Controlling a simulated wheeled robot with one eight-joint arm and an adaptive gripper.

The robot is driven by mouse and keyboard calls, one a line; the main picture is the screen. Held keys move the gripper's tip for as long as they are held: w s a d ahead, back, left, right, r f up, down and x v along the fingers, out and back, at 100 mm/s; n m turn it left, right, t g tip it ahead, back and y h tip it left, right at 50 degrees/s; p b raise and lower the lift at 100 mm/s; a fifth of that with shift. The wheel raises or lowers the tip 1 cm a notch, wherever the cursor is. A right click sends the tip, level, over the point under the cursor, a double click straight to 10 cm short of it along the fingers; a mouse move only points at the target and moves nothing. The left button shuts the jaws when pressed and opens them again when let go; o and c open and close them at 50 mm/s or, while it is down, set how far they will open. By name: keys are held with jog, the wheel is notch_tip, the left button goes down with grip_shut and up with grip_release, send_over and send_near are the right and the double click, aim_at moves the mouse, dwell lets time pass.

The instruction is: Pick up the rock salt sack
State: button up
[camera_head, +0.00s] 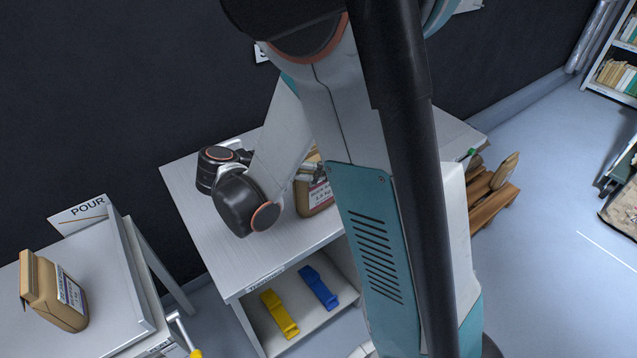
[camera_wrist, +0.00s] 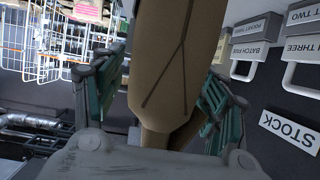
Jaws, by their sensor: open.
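A brown paper sack (camera_head: 316,197) with a pale label stands on the white table, partly hidden behind my arm. Only part of its label shows and I cannot read its name. In the wrist view a brown sack (camera_wrist: 170,60) with crease lines fills the middle. My gripper (camera_wrist: 165,88) is open, with one teal finger on each side of that sack. I cannot tell whether the fingers touch it. In the head view my gripper is mostly hidden by my arm. Another brown sack (camera_head: 62,295) stands on the left table; its label is too small to read.
The white table (camera_head: 215,245) has a lower shelf with a yellow piece (camera_head: 279,313) and a blue piece (camera_head: 318,287). A POUR sign (camera_head: 86,208) stands behind the left table. A wooden rack (camera_head: 492,205) is at right. The wrist view shows a STOCK sign (camera_wrist: 290,132).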

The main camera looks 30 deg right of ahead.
jog(key=shift+d+f, duration=0.2)
jog(key=shift+d, duration=0.2)
jog(key=shift+r, duration=0.1)
grip_shut()
